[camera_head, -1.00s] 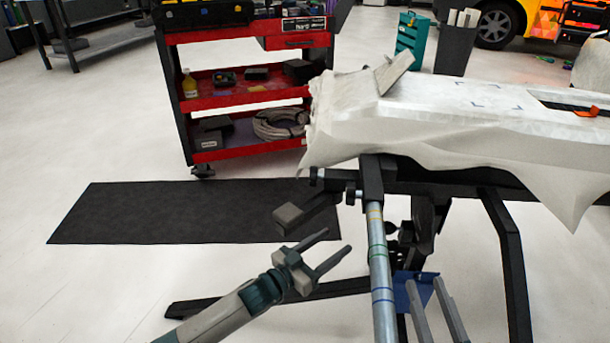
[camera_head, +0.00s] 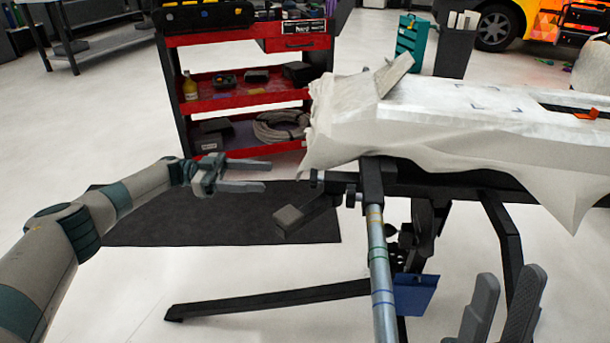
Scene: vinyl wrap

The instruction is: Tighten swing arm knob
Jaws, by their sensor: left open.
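A silver swing arm (camera_head: 379,262) with coloured bands slopes down from a black clamp (camera_head: 372,182) under the covered bench. A small dark knob (camera_head: 350,196) sits on the left side of this clamp. My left gripper (camera_head: 267,175) is open and empty, with its fingers pointing right, well to the left of the knob and apart from it. My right gripper (camera_head: 512,273) shows only its two fingers at the lower right. They are spread with nothing seen between them, and the rest of it is out of frame.
White wrap (camera_head: 420,125) drapes over the bench and hangs down. A dark block on an arm (camera_head: 290,217) juts out left of the clamp. A blue plate (camera_head: 414,294) hangs beside the swing arm. A red tool cart (camera_head: 250,95) stands behind. A black mat (camera_head: 200,225) lies on the floor.

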